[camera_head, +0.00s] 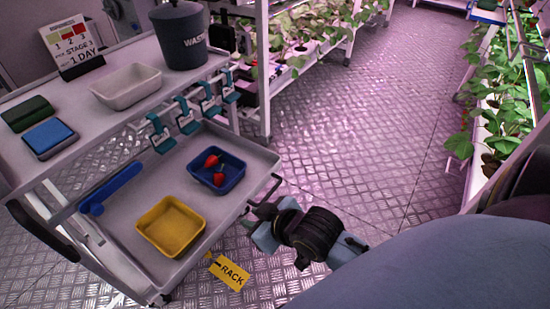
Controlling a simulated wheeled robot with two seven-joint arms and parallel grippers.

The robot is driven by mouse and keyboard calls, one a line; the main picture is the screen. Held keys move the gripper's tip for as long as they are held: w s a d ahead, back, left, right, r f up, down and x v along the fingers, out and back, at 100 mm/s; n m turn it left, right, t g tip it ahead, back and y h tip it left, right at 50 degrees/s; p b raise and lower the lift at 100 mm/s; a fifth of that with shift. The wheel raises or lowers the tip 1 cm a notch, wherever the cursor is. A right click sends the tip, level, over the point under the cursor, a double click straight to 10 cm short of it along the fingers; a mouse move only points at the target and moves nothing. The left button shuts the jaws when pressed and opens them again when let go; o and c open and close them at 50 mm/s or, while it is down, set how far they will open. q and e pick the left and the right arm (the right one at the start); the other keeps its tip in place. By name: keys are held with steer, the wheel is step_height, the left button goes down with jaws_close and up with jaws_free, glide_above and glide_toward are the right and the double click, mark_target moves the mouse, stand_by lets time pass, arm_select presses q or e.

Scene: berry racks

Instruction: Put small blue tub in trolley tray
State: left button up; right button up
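The small blue tub (235,163) sits in the trolley tray (128,236), toward its far right corner, with red berries (212,160) inside. It appears flat on the tray floor. A yellow tub (171,227) sits in the same tray, nearer the front, and looks empty. My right gripper (259,215) is just outside the tray's right edge, by its dark handle, below and right of the blue tub and apart from it. Nothing shows in it, and its finger gap cannot be made out. My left gripper is not in view.
The trolley's upper shelf holds a white tub (126,87), a dark waste bin (180,40), a stage sign (72,45), and green and blue blocks. Teal clips (186,115) hang from its edge. A long blue bar (110,188) lies at the tray's left. Plant racks flank the open floor (360,140).

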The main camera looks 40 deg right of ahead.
steer(key=s+d+m+g+h, duration=0.1)
steer(key=s+g, duration=0.2)
steer(key=s, duration=0.5)
steer(key=shift+s+d+r, duration=0.25)
steer(key=shift+r, duration=0.15)
steer(key=shift+c, duration=0.2)
